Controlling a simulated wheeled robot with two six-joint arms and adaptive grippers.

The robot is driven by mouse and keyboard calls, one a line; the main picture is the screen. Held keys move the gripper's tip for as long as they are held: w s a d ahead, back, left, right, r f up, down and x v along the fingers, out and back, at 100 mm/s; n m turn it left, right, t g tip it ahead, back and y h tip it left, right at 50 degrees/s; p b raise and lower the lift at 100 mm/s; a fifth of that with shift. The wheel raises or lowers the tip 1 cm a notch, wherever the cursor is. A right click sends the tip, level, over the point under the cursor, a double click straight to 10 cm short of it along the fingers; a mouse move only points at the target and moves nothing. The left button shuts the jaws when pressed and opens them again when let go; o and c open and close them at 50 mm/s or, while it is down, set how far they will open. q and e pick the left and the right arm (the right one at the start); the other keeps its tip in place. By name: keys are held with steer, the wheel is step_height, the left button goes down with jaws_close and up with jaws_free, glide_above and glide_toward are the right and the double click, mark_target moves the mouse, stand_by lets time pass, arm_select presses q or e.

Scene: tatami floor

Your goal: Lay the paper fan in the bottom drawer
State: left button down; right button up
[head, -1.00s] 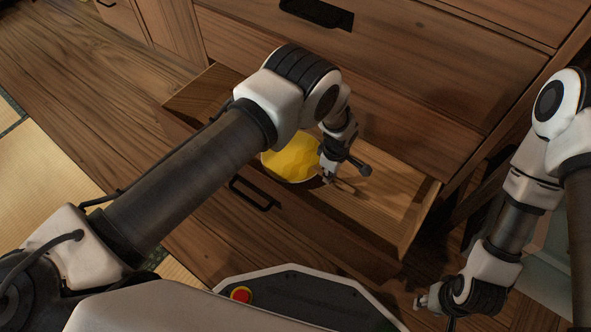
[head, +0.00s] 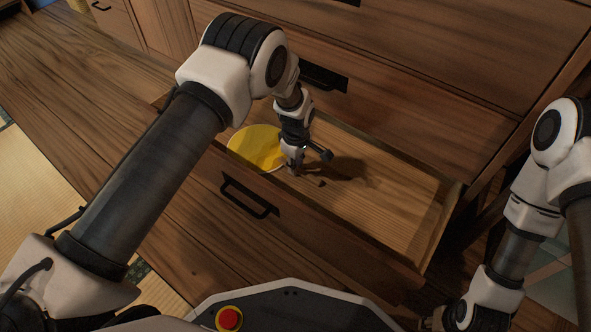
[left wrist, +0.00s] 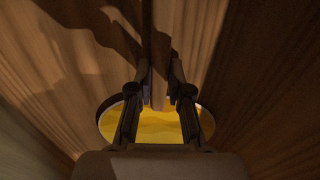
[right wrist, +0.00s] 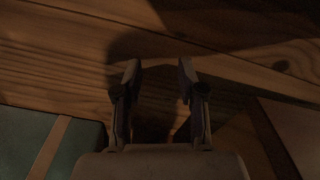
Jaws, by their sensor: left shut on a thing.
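The paper fan (head: 255,147) has a round yellow face and a thin wooden handle. My left gripper (head: 293,172) is shut on the handle, which also shows between its fingers in the left wrist view (left wrist: 158,88). The yellow face (left wrist: 155,126) shows behind the fingers there. The bottom drawer (head: 395,195) is pulled open, and the fan is over or inside its left half. I cannot tell whether the fan touches the drawer floor. My right gripper (right wrist: 158,75) is open and empty over wooden boards, low at the right in the head view (head: 432,321).
The drawer front with its black pull (head: 248,196) faces me. The cabinet face (head: 450,100) rises behind the open drawer. The right half of the drawer is bare. Tatami (head: 50,190) lies at the left.

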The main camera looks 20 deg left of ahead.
arm_select(q)
steer(key=shift+r, duration=0.2)
arm_select(e)
steer(key=shift+r, duration=0.25)
arm_select(q)
steer(key=shift+f, duration=0.15)
steer(key=c, duration=1.1)
jaws_free()
step_height(320, 180, up, 12)
steer(key=p, duration=0.7)
arm_select(e)
step_height(320, 180, up, 7)
steer(key=s, duration=0.2)
steer(key=shift+s+r+g, duration=0.15)
steer(key=shift+g, duration=0.15)
arm_select(q)
steer(key=shift+s+d, duration=0.1)
arm_select(e)
steer(key=shift+a, duration=0.1)
